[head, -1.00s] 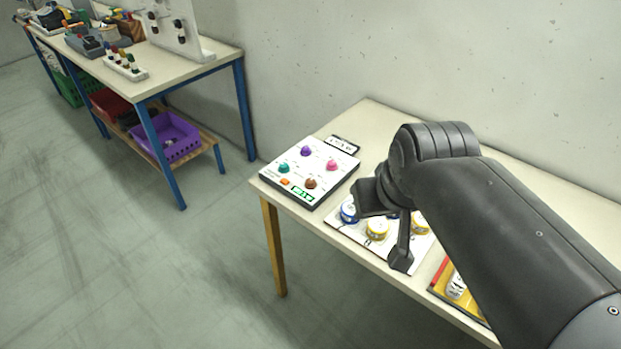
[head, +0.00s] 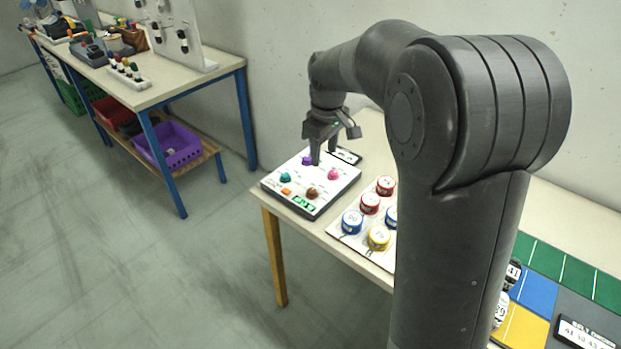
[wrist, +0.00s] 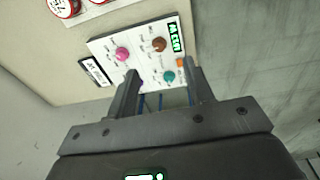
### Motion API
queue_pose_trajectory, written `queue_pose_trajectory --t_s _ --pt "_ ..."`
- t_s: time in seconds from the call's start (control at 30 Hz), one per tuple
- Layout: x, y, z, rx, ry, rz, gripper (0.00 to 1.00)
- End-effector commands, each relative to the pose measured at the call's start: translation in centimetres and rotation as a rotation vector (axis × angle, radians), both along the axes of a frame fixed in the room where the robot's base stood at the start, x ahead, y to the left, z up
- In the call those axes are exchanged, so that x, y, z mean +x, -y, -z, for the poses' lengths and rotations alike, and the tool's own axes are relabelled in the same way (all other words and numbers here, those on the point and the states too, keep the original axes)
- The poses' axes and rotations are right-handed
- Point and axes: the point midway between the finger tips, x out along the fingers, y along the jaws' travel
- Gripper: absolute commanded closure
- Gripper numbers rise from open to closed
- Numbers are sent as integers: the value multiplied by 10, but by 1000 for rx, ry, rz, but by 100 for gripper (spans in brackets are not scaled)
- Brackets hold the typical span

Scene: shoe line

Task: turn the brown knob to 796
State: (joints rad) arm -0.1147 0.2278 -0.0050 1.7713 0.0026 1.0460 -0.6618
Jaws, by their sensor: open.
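The brown knob (head: 312,193) stands on the front right part of a white control panel (head: 335,190) on the near table. It also shows in the wrist view (wrist: 159,45), close to a lit green display (wrist: 176,38). In the head view the display (head: 303,203) is at the panel's front edge; its digits are too small to read. My gripper (head: 323,160) is open and empty above the back of the panel, apart from the brown knob. In the wrist view my gripper's fingers (wrist: 160,85) stand wide apart, with the brown knob beyond them.
Purple (head: 307,160), pink (head: 333,174) and teal (head: 283,177) knobs and an orange button (head: 286,191) share the panel. Several numbered round tins (head: 379,237) stand on a board to the right. A second table (head: 150,85) with a purple crate (head: 172,146) is at the left.

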Motion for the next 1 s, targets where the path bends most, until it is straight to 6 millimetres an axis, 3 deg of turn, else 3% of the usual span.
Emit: queue_pose_trajectory --t_s 0.1,0.33,0.57,1.0 --pt "28 -10 28 -10 -44 -77 52" --pt "56 -21 62 -19 -89 -173 52" --pt "61 -23 78 -21 -97 -192 52" --pt "60 -23 155 -21 -97 -190 52"
